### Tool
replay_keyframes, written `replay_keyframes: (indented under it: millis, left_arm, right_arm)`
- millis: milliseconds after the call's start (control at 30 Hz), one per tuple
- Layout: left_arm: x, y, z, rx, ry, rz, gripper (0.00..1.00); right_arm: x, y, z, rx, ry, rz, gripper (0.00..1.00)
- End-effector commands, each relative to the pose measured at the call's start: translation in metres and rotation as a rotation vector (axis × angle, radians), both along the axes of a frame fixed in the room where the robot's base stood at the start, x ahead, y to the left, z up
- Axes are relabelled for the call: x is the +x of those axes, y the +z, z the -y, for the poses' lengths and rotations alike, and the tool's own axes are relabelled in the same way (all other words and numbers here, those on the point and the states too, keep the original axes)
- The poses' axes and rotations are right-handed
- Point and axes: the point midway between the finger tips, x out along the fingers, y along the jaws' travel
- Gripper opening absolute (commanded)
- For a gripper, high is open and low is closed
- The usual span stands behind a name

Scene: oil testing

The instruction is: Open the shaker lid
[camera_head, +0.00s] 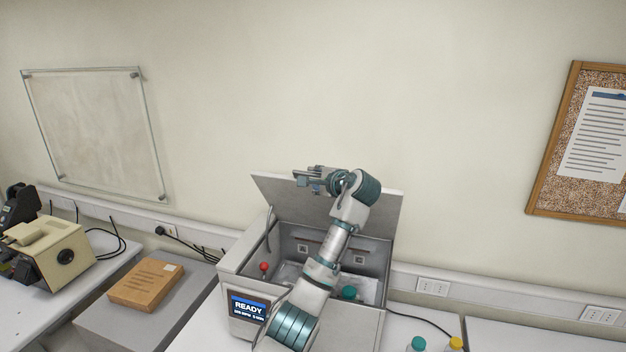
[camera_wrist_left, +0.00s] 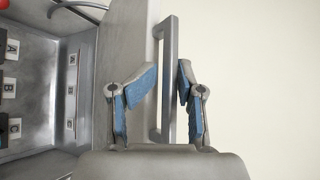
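The shaker (camera_head: 233,264) stands on the bench with a lit READY screen on its front. Its lid (camera_head: 274,196) is raised and leans back toward the wall, so the chamber is uncovered. My left arm reaches across the chamber. My left gripper (camera_head: 312,180) is at the lid's upper edge. In the left wrist view the lid (camera_wrist_left: 122,45) has a grey bar handle (camera_wrist_left: 169,80). The fingertips of my left gripper (camera_wrist_left: 168,72) are drawn in close on both sides of this bar. My right gripper is not in view.
A bottle with a green cap (camera_head: 348,292) is inside the chamber, partly behind my arm. Two capped bottles (camera_head: 417,344) stand at the bottom right. A brown box (camera_head: 147,284) and a beige instrument (camera_head: 52,250) are at the left. The wall is behind the lid.

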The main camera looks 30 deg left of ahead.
Motion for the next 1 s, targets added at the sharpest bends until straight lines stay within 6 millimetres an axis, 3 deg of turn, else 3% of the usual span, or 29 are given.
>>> replay_keyframes:
  millis: [267,367,733,1000]
  left_arm:
    - [-0.002,-0.001,0.002,-0.003,-0.001,-0.002,0.36]
    - [-0.008,0.004,0.013,-0.001,-0.002,-0.001,0.36]
    - [-0.045,0.027,0.08,0.0,-0.004,0.002,0.36]
    - [-0.056,0.033,0.1,0.0,-0.001,0.0,0.36]
  right_arm:
    - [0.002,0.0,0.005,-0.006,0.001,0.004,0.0]
    - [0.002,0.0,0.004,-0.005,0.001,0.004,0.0]
    - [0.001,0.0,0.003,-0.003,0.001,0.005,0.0]
    - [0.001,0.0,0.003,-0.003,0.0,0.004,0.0]
